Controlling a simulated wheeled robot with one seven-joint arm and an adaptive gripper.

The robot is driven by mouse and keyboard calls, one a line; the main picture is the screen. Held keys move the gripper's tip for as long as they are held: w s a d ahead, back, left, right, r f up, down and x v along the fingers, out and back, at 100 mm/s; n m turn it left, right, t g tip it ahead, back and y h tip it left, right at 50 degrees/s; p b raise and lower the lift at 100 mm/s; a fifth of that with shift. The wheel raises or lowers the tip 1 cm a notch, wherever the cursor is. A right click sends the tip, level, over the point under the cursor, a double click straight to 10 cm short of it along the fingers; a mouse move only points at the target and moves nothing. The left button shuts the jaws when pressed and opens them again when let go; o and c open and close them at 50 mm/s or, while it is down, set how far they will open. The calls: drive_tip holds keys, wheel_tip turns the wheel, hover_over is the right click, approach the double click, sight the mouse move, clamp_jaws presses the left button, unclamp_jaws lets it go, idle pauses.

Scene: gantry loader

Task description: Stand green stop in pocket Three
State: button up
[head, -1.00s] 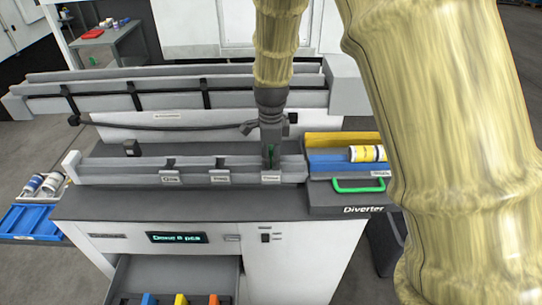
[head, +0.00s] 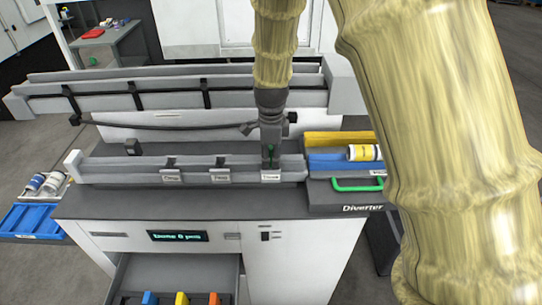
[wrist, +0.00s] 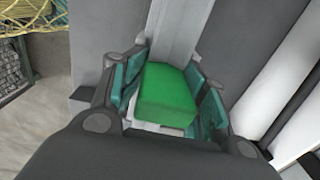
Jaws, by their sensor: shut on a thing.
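The green stop (wrist: 172,95) is a green block between the two jaw pads of my gripper (wrist: 170,100), which is shut on it in the wrist view. In the head view my gripper (head: 270,156) points down at the right end of the grey rail (head: 130,172), just behind the rightmost label plate (head: 271,176), which seems to read Three.
The Diverter tray (head: 345,197) with a green handle and a yellow-labelled roll (head: 364,152) stands close on the right. An open drawer (head: 125,275) below holds coloured pieces.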

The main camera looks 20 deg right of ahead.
sight(271, 165)
drive_tip(key=shift+o, duration=0.2)
drive_tip(key=shift+s+a+f, duration=0.1)
drive_tip(key=shift+s+f, duration=0.2)
drive_tip(key=shift+f, duration=0.25)
drive_tip(key=shift+s+a+f, duration=0.1)
drive_tip(key=shift+s+f, duration=0.2)
drive_tip(key=shift+f, duration=0.3)
drive_tip(key=shift+c, duration=0.9)
clamp_jaws()
drive_tip(key=o, duration=0.5)
unclamp_jaws()
drive_tip(key=shift+w+d+f+p, duration=0.2)
drive_tip(key=shift+w+f+p, duration=0.1)
drive_tip(key=shift+w+f, duration=0.25)
drive_tip(key=o, duration=1.5)
drive_tip(key=shift+r, duration=0.15)
drive_tip(key=shift+o, duration=1)
drive_tip(key=shift+w, duration=0.1)
drive_tip(key=shift+w+d+r, duration=0.1)
drive_tip(key=shift+w+d, duration=0.05)
drive_tip(key=shift+w+r, duration=0.1)
drive_tip(key=shift+r, duration=0.1)
wheel_tip(271, 165, up, 12)
drive_tip(key=shift+f, duration=0.1)
